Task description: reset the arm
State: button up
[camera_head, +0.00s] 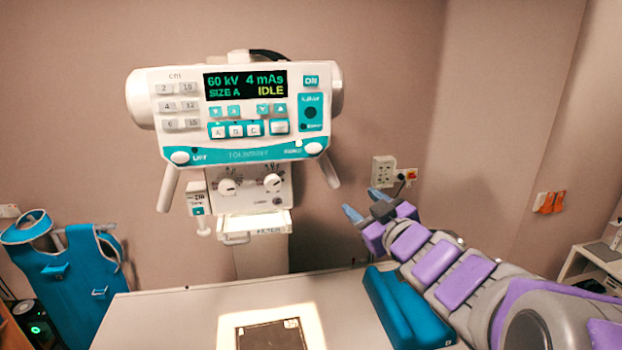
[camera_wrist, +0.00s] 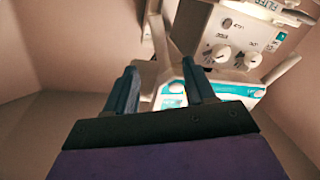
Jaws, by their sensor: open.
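My gripper (camera_head: 364,204) is at the end of my grey and purple arm, which reaches in from the right in the head view. It is raised in front of the wall, above and beyond the teal cushion. In the wrist view my gripper (camera_wrist: 160,88) shows two dark blue fingers standing apart with nothing between them. Past the fingers, the white and teal control panel (camera_wrist: 228,88) appears upside down, well away from them.
The x-ray unit (camera_head: 240,155) with its lit display hangs at the back centre. A table (camera_head: 160,318) bears a dark plate (camera_head: 270,336) in a lit patch and a teal cushion (camera_head: 405,310) below my arm. A teal apron (camera_head: 70,285) hangs left. Wall sockets (camera_head: 384,172) are behind my gripper.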

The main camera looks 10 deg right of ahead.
jog(key=s+d+f+m+g+h+b, duration=0.1)
jog(key=s+f+m+g+h+b, duration=0.2)
jog(key=f, duration=0.6)
jog(key=s+d+f+m+g+h+b, duration=0.1)
jog(key=s+f+g+b, duration=0.3)
jog(key=f, duration=0.6)
jog(key=s+d+f+m+g+h+b, duration=0.25)
jog(key=s+f+b, duration=0.3)
jog(key=f, duration=0.35)
jog(key=s+a+f+g+y+b, duration=0.1)
jog(key=s+a+f+g+b, duration=0.2)
jog(key=s+a+f, duration=0.3)
jog(key=s+a+f+g+y+b, duration=0.2)
jog(key=s+a+f+g+b, duration=0.2)
jog(key=s, duration=1.3)
notch_tip(320, 180, down, 4)
jog(key=shift+a+f+g+b, duration=0.25)
jog(key=shift+a+g+b, duration=0.05)
jog(key=shift+a+g, duration=0.85)
jog(key=shift+d+m, duration=0.15)
jog(key=shift+m, duration=0.1)
jog(key=shift+c, duration=0.2)
